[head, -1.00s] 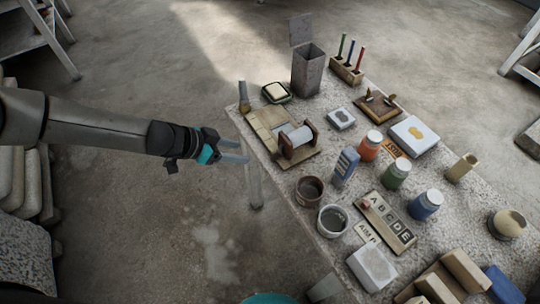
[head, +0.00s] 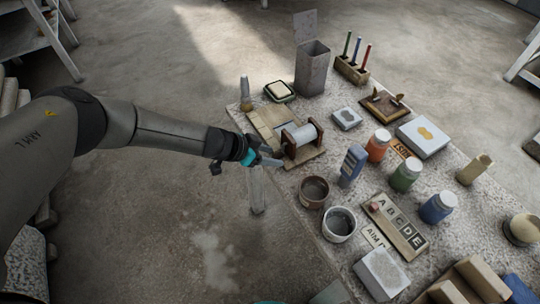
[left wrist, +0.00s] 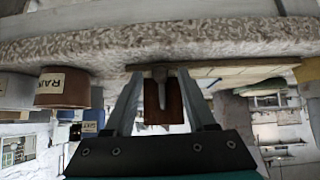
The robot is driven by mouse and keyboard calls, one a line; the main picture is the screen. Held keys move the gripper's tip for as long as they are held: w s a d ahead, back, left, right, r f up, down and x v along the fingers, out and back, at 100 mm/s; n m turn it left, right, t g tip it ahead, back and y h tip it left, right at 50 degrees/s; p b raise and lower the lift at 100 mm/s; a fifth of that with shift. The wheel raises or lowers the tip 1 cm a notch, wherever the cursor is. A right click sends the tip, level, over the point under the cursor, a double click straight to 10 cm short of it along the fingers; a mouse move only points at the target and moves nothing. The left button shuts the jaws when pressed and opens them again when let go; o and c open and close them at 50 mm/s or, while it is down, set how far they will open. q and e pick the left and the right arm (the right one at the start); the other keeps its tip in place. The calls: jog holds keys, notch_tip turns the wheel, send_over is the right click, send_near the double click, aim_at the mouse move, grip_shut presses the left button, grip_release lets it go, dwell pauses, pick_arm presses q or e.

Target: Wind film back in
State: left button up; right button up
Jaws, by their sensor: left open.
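The winder stands on a pale wooden board (head: 265,118) at the table's left edge. Its pale roll of film (head: 303,134) sits between two brown end blocks, and a light sheet seems to lie beside it on the board. My left gripper (head: 279,162) is open at the near end of the winder. In the left wrist view, which looks upside down, a grey handle (left wrist: 161,90) sticks out from a brown end block (left wrist: 176,108) between the open fingers (left wrist: 162,98). I cannot tell whether they touch it. My right gripper is out of view.
A brown pot (head: 313,191) and a grey pot (head: 338,224) stand near the front edge. A blue box (head: 351,165) stands right of the winder. A small bottle (head: 245,93) and a soap dish (head: 280,91) are behind it.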

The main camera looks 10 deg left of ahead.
pick_arm(q)
grip_shut()
dwell(0.4)
